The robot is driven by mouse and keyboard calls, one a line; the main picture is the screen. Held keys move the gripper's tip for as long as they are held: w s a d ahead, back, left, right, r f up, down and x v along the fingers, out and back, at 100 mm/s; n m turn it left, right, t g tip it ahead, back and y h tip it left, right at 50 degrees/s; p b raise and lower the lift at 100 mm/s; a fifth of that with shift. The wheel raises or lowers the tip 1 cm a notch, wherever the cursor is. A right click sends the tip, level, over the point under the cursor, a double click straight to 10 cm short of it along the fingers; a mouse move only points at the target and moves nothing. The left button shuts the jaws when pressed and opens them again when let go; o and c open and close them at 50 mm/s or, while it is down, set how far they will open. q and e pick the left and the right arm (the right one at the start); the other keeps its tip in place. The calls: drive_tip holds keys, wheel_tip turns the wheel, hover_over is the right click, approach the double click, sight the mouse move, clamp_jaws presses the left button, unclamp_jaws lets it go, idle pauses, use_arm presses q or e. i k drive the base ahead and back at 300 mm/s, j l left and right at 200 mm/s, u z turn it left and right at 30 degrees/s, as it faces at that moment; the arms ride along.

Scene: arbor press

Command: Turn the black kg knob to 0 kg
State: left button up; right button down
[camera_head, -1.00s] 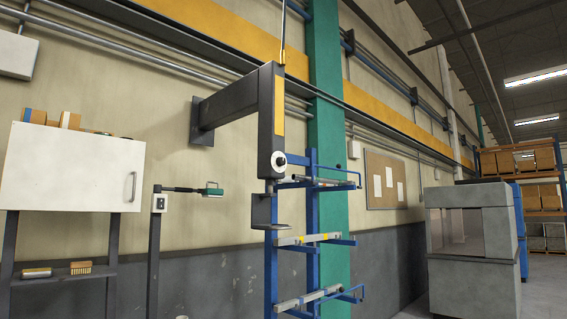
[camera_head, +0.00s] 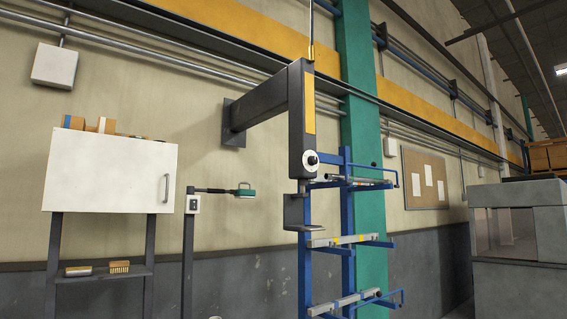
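The black knob (camera_head: 312,160) sits at the centre of a round white dial on the lower front of a dark grey wall-mounted press arm (camera_head: 302,120). The dial's markings are too small to read, so the knob's setting cannot be told. A yellow strip runs up the press front above the dial. A dark angled bracket (camera_head: 296,212) hangs below the press head. Neither of my grippers shows in the head view.
A blue rack (camera_head: 347,215) holding metal bars stands behind and right of the press. A white cabinet (camera_head: 110,175) and a post with a green-handled tool (camera_head: 245,192) stand left. A grey machine (camera_head: 515,270) is at right.

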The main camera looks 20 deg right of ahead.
sight(312, 161)
drive_tip(key=i+l+u, duration=0.2)
drive_tip(key=l, duration=0.4)
drive_tip(key=l+u, duration=0.2)
drive_tip(key=l, duration=0.4)
drive_tip(key=i+l+u, duration=0.2)
drive_tip(key=l, duration=0.45)
drive_tip(key=l+u, duration=0.15)
drive_tip(key=l, duration=3.35)
